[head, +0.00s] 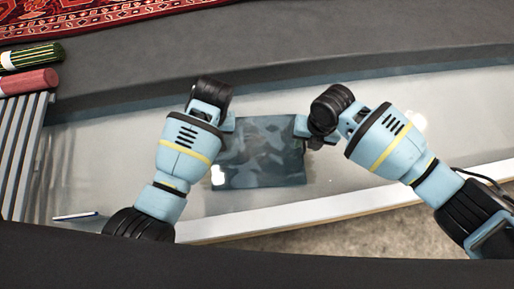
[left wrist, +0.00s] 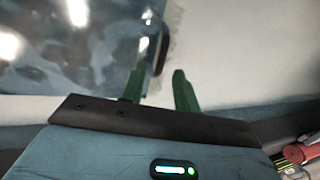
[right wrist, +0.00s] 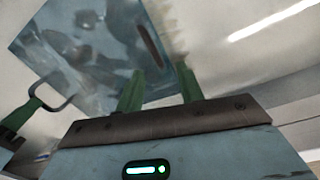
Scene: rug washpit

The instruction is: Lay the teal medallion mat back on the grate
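The teal medallion mat (head: 258,152) lies flat, with mottled darker patches, over the pale pit floor between my two grippers. A dark loop handle stands at each side edge. My left gripper (head: 228,124) is at the mat's left edge; in the left wrist view its green fingers (left wrist: 158,85) are apart, with a loop handle (left wrist: 162,48) just beyond them. My right gripper (head: 311,140) is at the right edge; its fingers (right wrist: 160,80) are apart, with the other handle (right wrist: 151,45) just beyond. Neither visibly grips a handle. The slatted grate (head: 22,145) is at the far left.
A green striped roll (head: 32,57) and a red roll (head: 28,83) lie by the grate's far end. A red patterned rug (head: 120,22) lies beyond the dark pit edge. A white rim (head: 285,214) bounds the near side.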

